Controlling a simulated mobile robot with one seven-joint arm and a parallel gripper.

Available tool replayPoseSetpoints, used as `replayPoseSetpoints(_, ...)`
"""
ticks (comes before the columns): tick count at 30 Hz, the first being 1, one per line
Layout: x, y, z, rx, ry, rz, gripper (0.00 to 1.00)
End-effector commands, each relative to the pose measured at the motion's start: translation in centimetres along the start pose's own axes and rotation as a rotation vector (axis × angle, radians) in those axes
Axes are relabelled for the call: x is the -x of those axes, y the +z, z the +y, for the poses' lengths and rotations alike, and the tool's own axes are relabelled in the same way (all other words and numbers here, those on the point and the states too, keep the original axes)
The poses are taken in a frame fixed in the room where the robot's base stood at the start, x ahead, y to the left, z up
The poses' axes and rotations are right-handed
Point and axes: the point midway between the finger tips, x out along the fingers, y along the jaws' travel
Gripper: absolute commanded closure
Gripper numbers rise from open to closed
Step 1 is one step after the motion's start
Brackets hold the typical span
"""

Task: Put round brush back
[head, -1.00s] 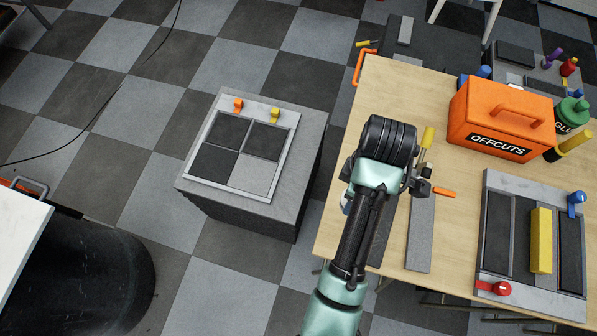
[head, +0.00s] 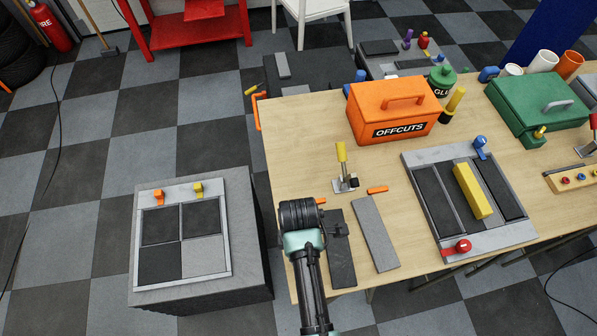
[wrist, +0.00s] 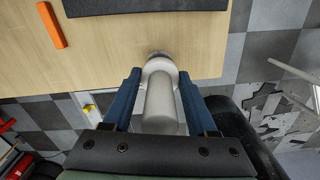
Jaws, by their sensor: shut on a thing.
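My gripper (wrist: 160,82) is shut on a pale grey, rounded thing (wrist: 160,104) in the wrist view. The blue fingers lie on both sides of it. It has a thick cylindrical part and a rounder far end over the wooden tabletop. It may be the round brush, but I see no bristles. In the head view my gripper (head: 334,230) is over the table's left front part, by two grey strips; my dark wrist hides most of it and what it holds. I cannot make out the brush's place.
The wooden table (head: 300,130) holds grey strips (head: 375,232), a yellow-handled clamp (head: 343,165), an orange stick (head: 377,189), an orange OFFCUTS box (head: 395,108) and a fixture with a yellow bar (head: 472,190). Left stands a grey block (head: 255,235) with a four-square panel (head: 182,242).

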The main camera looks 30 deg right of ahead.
Motion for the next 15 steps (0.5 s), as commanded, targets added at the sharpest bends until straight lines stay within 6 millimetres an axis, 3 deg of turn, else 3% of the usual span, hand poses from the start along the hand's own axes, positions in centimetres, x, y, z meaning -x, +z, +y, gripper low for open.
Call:
replayPoseSetpoints(9, -0.34, -0.02, 0.03, 0.000, 0.000, 0.000, 0.98)
replayPoseSetpoints(10, -0.37, -0.01, 0.02, 0.000, 0.000, 0.000, 0.40)
replayPoseSetpoints(15, -0.29, -0.01, 0.01, 0.000, 0.000, 0.000, 0.12)
